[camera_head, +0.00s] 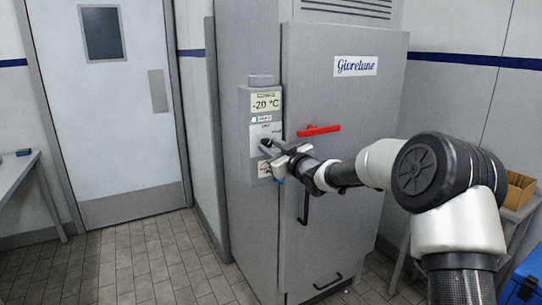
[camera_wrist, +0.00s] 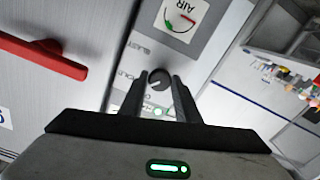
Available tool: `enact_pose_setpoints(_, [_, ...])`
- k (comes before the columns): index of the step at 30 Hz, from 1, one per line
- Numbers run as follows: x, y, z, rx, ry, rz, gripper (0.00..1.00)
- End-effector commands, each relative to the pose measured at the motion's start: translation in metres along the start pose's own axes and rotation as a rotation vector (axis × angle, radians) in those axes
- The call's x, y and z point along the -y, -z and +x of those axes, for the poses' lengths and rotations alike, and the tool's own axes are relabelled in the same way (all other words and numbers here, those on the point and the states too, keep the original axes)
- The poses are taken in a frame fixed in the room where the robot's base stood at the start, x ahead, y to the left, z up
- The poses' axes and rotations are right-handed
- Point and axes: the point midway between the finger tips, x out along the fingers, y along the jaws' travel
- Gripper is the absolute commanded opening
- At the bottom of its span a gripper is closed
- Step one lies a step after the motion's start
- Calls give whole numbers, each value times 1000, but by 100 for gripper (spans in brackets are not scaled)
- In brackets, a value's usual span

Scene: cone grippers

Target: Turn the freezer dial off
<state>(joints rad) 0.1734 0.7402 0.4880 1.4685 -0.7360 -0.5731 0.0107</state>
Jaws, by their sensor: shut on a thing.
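The freezer (camera_head: 345,100) is a tall grey cabinet in the middle of the head view. A narrow control box (camera_head: 244,118) on its left front edge shows a "-20 °C" display (camera_head: 266,102). The freezer dial (camera_wrist: 159,79) is a dark round knob with a light pointer mark, on a pale labelled panel in the wrist view. My gripper (camera_wrist: 160,82) has its two dark fingers on either side of the dial, shut on it. In the head view my gripper (camera_head: 270,150) reaches the control box and partly hides the dial area.
A red handle (camera_head: 319,130) sticks out of the freezer door right of the control box; it also shows in the wrist view (camera_wrist: 40,52). A dark lower handle (camera_head: 304,205) is below it. A round gauge label (camera_wrist: 182,18) sits beside the dial. Tiled floor (camera_head: 140,260) is clear at left.

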Motion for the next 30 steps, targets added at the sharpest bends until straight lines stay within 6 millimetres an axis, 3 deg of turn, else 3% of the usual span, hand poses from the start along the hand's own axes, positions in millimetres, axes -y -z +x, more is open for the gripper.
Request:
enact_pose_setpoints(18, [0, -3, 0, 0, 0, -554, 7])
enact_pose_setpoints(30, [-1, -1, 0, 1, 0, -739, 7])
